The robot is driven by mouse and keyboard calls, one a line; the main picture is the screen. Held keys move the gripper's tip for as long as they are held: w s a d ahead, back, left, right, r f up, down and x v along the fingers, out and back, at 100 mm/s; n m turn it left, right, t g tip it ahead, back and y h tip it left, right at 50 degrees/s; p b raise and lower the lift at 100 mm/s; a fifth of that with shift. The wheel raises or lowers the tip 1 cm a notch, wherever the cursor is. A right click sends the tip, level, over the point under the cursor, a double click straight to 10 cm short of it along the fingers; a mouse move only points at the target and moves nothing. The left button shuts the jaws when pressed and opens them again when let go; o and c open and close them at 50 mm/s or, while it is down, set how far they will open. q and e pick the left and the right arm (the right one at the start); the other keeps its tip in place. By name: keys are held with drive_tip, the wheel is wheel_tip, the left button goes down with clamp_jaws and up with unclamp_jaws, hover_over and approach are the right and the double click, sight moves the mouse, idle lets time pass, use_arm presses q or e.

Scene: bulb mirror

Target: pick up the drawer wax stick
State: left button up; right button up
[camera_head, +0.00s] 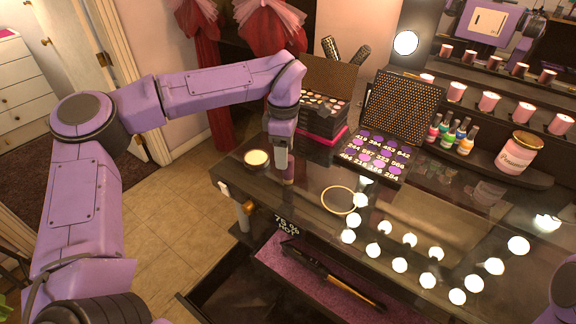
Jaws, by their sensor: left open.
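My left gripper (281,160) is open and points down over the near left part of the glass-topped vanity, just right of a small round pot with a pale top (257,158). A small brownish patch shows below its fingertips; I cannot tell if it is an object or a reflection. An open drawer (345,270) with a pink lining shows below the tabletop. A long dark stick-like tool (330,277) with an orange-brown part lies slantwise in it. I cannot tell whether this is the wax stick, and I make out no other stick there. My right gripper is out of view.
A gold ring (339,199) lies on the glass. An open eyeshadow palette (376,155), nail polishes (450,134) and a pink jar (518,153) stand farther back. Lit bulbs appear at right, seemingly reflected. A mirror behind reflects several candles and purple robot parts.

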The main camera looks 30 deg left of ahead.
sight(288, 169)
use_arm(q)
drive_tip(key=f+p, duration=0.1)
drive_tip(key=f, duration=0.1)
drive_tip(key=d+f+p, duration=0.1)
drive_tip(key=f, duration=0.2)
drive_tip(key=shift+w+d+f, duration=0.1)
drive_tip(key=shift+w+f, duration=0.1)
drive_tip(key=shift+s+f, duration=0.1)
drive_tip(key=shift+f, duration=0.35)
clamp_jaws()
drive_tip(key=shift+r, duration=0.6)
drive_tip(key=s+d+r+b, duration=0.5)
drive_tip(key=s+d+r, duration=0.1)
drive_tip(key=s+r, duration=0.6)
drive_tip(key=shift+s+b, duration=0.3)
drive_tip(key=shift+b, duration=0.05)
